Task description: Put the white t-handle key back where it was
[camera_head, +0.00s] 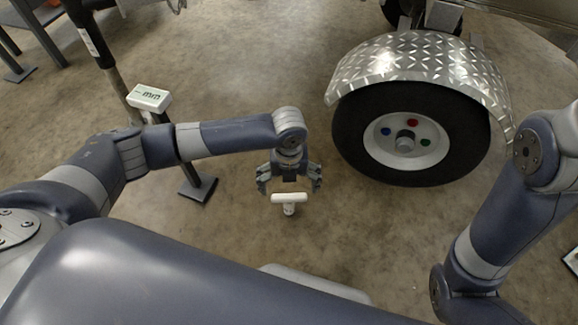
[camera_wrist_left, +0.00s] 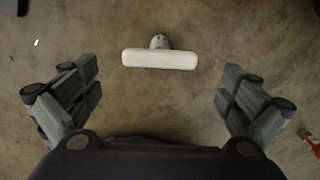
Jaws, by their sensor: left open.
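The white t-handle key (camera_head: 290,198) shows just below my left gripper (camera_head: 289,186) in the head view. Its crossbar lies level across the picture, with a short stem under it. My left gripper is open and its fingers are apart from the key. In the left wrist view the key's crossbar (camera_wrist_left: 160,59) lies beyond the open fingers (camera_wrist_left: 160,100), centred between them, with the stem's end behind it. I cannot tell what, if anything, supports the key. My right arm is at the right of the head view; its gripper is out of view.
A trailer wheel (camera_head: 410,135) with blue, red and green marks sits under a diamond-plate fender (camera_head: 420,60) on the right. A white labelled box (camera_head: 149,97) tops a stand with a dark base (camera_head: 198,188) at left. Open floor (camera_head: 240,90) lies between.

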